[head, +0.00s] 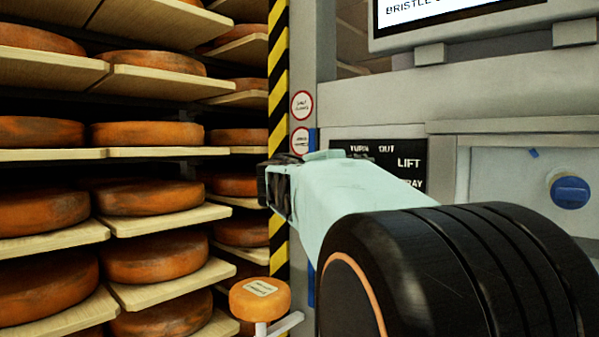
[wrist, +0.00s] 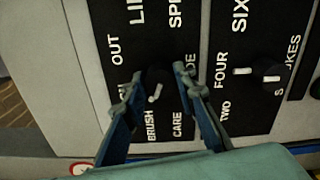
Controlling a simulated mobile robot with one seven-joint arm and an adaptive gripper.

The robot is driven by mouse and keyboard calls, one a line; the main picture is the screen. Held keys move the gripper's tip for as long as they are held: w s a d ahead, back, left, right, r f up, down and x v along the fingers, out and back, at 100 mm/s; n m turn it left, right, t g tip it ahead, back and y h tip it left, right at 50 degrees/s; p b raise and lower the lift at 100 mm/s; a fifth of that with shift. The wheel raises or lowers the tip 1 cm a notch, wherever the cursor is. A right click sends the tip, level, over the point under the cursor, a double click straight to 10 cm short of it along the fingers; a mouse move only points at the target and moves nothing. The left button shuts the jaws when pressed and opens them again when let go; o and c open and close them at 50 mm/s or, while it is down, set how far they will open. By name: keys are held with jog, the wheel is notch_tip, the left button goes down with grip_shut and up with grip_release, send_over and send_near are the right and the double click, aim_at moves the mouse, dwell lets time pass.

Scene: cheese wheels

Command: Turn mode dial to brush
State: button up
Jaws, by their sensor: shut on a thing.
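The mode dial (wrist: 158,82) is a small black knob with a white pointer on a black label plate (wrist: 160,30) in the wrist view. Its pointer aims down and slightly left, toward the word BRUSH. My gripper (wrist: 158,72) has one blue-grey finger on each side of the dial and is shut on it. In the head view my gripper (head: 277,187) is at the left end of my pale arm link, beside the black label plate (head: 378,157). The dial itself is hidden there behind my arm.
A second dial (wrist: 270,72), marked TWO, FOUR and SIX, sits to the right in the wrist view. A blue knob (head: 570,191) is at the head view's right. A striped post (head: 279,60) and shelves of cheese wheels (head: 147,135) stand left. A loose cheese wheel (head: 260,299) is below.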

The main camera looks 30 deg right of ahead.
jog(key=o, duration=1.1)
jog(key=v, duration=0.7)
jog(key=shift+s+a, duration=0.1)
jog(key=shift+a, duration=0.1)
